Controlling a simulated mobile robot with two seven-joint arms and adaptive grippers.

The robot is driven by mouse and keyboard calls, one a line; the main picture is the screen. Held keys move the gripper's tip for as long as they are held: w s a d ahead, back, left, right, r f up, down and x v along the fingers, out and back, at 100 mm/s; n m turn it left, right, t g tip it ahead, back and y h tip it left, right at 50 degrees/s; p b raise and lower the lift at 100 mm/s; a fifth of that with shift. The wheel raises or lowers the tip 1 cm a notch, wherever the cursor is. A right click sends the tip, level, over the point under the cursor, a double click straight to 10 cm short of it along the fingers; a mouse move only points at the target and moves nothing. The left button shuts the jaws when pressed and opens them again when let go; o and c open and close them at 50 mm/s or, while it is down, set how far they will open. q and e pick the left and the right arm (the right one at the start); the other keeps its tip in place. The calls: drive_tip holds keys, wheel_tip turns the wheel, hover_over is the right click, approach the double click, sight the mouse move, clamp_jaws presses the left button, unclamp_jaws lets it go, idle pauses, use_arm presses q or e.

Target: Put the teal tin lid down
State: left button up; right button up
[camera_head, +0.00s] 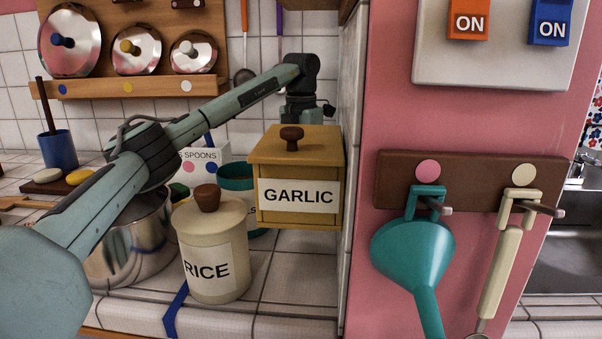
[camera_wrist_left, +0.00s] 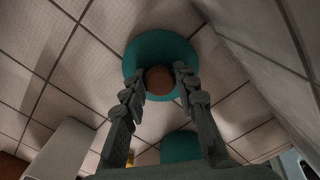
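The teal tin lid (camera_wrist_left: 160,46) is a round disc with a brown knob (camera_wrist_left: 160,82), seen from above in the left wrist view. My left gripper (camera_wrist_left: 161,76) has its two fingertips against both sides of the knob, shut on it. Tiled counter shows around the lid; I cannot tell whether the lid touches it. In the head view my left wrist points down behind the garlic box, which hides the fingers and lid. The teal tin (camera_head: 236,177) stands without a lid between the rice jar and the garlic box. My right gripper is in neither view.
The garlic box (camera_head: 299,202) and rice jar (camera_head: 212,262) stand in front. A steel pot (camera_head: 130,245) is left of the jar, under my arm. A pink wall (camera_head: 480,120) with hanging utensils closes off the right. A lid rack (camera_head: 130,89) is at the back.

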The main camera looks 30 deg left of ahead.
use_arm(q)
drive_tip(key=o, duration=0.4)
drive_tip(key=shift+c, duration=0.2)
wheel_tip(320, 180, up, 8)
drive_tip(key=shift+f, duration=0.1)
idle(0.3)
